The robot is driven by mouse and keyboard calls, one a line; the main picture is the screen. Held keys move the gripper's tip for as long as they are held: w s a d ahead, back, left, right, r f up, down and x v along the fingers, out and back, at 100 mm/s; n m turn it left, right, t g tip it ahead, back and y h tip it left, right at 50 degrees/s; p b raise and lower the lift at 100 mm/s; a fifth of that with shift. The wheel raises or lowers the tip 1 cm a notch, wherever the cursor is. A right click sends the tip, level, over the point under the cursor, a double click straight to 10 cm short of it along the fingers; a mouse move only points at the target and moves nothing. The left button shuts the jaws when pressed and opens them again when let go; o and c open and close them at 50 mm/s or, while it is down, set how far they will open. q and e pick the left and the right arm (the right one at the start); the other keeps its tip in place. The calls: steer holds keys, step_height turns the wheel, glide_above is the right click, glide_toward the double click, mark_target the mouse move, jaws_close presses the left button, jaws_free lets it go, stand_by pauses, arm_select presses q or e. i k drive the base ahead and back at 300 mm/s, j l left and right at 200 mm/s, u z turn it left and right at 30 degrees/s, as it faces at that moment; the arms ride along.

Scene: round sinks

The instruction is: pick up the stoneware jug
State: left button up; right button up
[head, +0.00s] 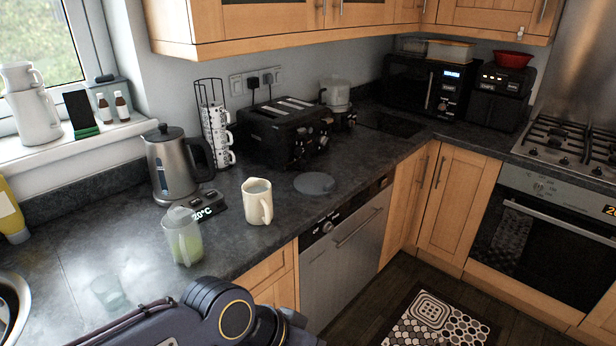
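A cream jug with a handle on its right side, which looks like the stoneware jug (254,204), stands upright on the dark worktop near its front edge in the head view. Nothing touches it. One of my arms crosses the bottom of the view, below and in front of the jug. No gripper fingers show in this view, so neither gripper can be placed relative to the jug.
A clear jug with greenish liquid (186,246) stands left of the cream jug. Behind are a kettle (172,168), a scale-like display (206,206), a mug rack (217,135) and a toaster (275,133). A grey disc (314,183) lies to the right. A faint glass (108,291) is front left.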

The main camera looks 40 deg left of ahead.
mark_target(260, 205)
steer(key=i+u, duration=0.1)
steer(key=i, duration=0.65)
steer(key=i+l+u, duration=0.1)
steer(key=i, duration=0.6)
steer(key=i+l, duration=0.2)
steer(key=i, duration=0.55)
steer(key=i+u, duration=0.15)
steer(key=u, duration=2.6)
